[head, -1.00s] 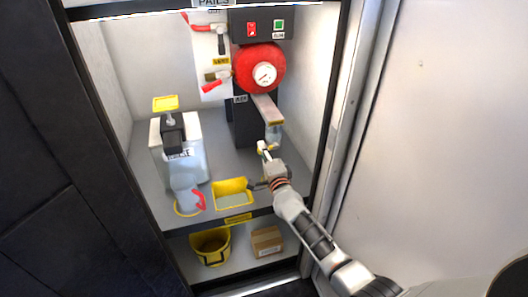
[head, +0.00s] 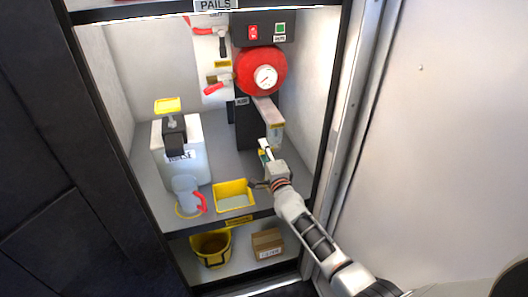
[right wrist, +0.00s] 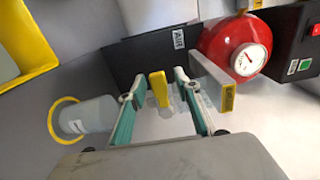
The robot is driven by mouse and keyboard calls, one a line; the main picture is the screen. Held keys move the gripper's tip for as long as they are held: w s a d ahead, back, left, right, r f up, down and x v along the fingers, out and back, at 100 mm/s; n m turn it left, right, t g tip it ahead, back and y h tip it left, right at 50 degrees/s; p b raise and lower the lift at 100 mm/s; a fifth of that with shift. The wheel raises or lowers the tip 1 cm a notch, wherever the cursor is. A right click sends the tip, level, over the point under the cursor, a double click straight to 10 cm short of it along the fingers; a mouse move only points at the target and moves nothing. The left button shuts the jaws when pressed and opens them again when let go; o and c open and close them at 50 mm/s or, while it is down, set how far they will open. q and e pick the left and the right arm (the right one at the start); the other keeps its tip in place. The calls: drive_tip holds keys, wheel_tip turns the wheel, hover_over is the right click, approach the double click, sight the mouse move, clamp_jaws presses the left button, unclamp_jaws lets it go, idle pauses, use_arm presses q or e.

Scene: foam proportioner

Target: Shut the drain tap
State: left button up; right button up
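My right gripper (right wrist: 156,88) is open, with one teal-lined finger on each side of the lever. Gaps show on both sides, so the fingers do not appear to grip it. In the head view my right gripper (head: 264,149) reaches in from the lower right, under the grey bracket (head: 268,109) of the red gauge unit (head: 259,70). There the gripper mostly hides the tap. My left gripper is not in view.
A white jug-like container (head: 182,157), a clear cup with a red handle (head: 186,190) and a yellow tray (head: 233,196) stand on the shelf to the left. A yellow bucket (head: 211,249) and a carton (head: 267,243) are below. The cabinet's right wall is close to my arm.

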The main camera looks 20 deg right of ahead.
drive_tip(key=s, duration=1.2)
drive_tip(key=shift+d, duration=0.2)
idle(0.4)
drive_tip(key=s+f+n+g, duration=0.2)
drive_tip(key=s+f+n, duration=0.4)
drive_tip(key=s, duration=0.4)
drive_tip(key=s+f+n+g+y, duration=0.1)
drive_tip(key=s+f+n+g, duration=0.2)
drive_tip(key=s+f+n, duration=0.3)
drive_tip(key=s+f+n+g+y, duration=0.1)
drive_tip(key=s+f+n+g, duration=0.1)
drive_tip(key=s+f+n, duration=0.4)
drive_tip(key=s+n, duration=0.4)
drive_tip(key=s, duration=0.5)
drive_tip(key=shift+s+f, duration=0.2)
drive_tip(key=shift+f, duration=0.1)
